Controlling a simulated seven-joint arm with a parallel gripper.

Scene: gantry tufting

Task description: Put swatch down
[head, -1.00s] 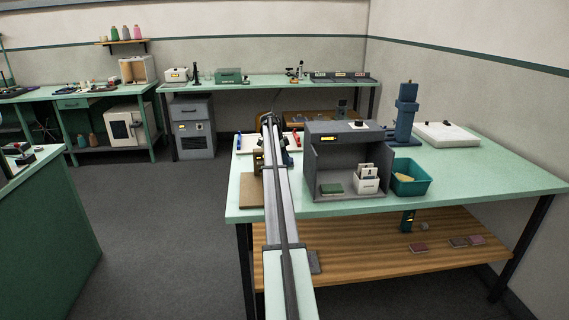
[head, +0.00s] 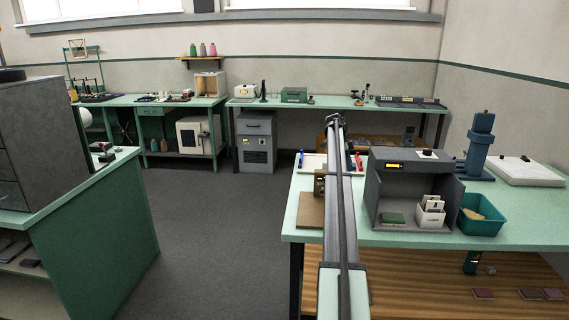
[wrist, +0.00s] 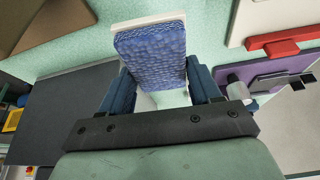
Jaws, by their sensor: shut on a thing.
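The swatch (wrist: 152,52), a blue patterned patch with a pale edge, is between the two blue fingers of my gripper (wrist: 162,85) in the wrist view. The gripper is shut on it. The swatch's pale border shows at its far edge, above the mint-green table top (wrist: 205,22). I cannot tell whether it touches the table. In the head view, my arm hides the gripper and the swatch.
A grey booth (head: 410,162) stands on the table, holding a green block (head: 392,218) and a white card box (head: 431,212). A teal bin (head: 481,222) is beside it. A brown board (head: 310,211) lies at left. In the wrist view, a red bar (wrist: 275,40) and purple pad (wrist: 285,80) lie at right.

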